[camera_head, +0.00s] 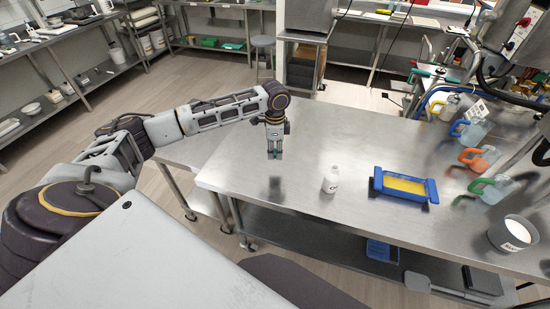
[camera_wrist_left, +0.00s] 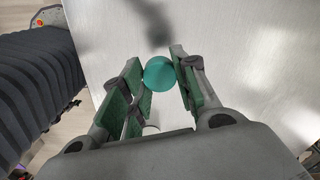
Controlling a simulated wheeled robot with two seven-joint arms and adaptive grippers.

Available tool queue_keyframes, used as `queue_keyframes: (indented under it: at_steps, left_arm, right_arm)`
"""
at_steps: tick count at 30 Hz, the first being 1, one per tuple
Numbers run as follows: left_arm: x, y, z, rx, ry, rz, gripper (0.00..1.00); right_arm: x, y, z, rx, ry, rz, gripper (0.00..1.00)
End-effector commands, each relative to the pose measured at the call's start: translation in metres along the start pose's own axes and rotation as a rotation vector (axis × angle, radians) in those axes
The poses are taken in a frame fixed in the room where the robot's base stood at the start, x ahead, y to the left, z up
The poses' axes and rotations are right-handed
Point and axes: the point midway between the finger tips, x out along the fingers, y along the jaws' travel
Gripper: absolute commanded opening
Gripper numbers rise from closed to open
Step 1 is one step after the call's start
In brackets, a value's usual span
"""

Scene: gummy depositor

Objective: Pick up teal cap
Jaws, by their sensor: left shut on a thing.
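The teal cap (camera_wrist_left: 160,73) is a small rounded piece between the green-padded fingers of my left gripper (camera_wrist_left: 160,80), which is shut on it. In the head view my left gripper (camera_head: 274,155) points down above the steel table (camera_head: 300,130), near its left side. A dark shadow lies on the table below it, apart from the fingertips. In the head view the cap is too small to make out clearly. My right gripper is not in view.
A white bottle (camera_head: 331,179) stands on the table right of the gripper. A blue tray with yellow inside (camera_head: 376,181) lies farther right. Several coloured-handled jugs (camera_head: 478,158) and a grey pot (camera_head: 512,234) stand at the right.

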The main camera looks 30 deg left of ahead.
Motion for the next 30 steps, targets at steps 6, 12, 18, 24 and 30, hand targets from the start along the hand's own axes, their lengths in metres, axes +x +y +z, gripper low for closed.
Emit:
queue_keyframes:
  at_steps: [6, 12, 18, 24, 30]
  left_arm:
    - [-0.017, -0.001, 0.000, 0.000, 0.001, -0.001, 0.20]
    - [-0.020, 0.000, 0.000, 0.000, 0.001, -0.001, 0.20]
    - [-0.020, 0.000, 0.000, -0.001, 0.001, -0.001, 0.20]
    - [-0.020, 0.000, 0.000, -0.001, 0.001, -0.001, 0.17]
    - [-0.020, 0.000, 0.000, -0.001, 0.000, -0.001, 0.00]
  right_arm:
    - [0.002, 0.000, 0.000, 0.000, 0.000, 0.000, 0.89]
    - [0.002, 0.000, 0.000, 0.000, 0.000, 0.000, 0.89]
    - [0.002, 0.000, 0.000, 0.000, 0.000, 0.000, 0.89]
    - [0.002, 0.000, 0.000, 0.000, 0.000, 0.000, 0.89]
    - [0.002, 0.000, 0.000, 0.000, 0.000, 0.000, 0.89]
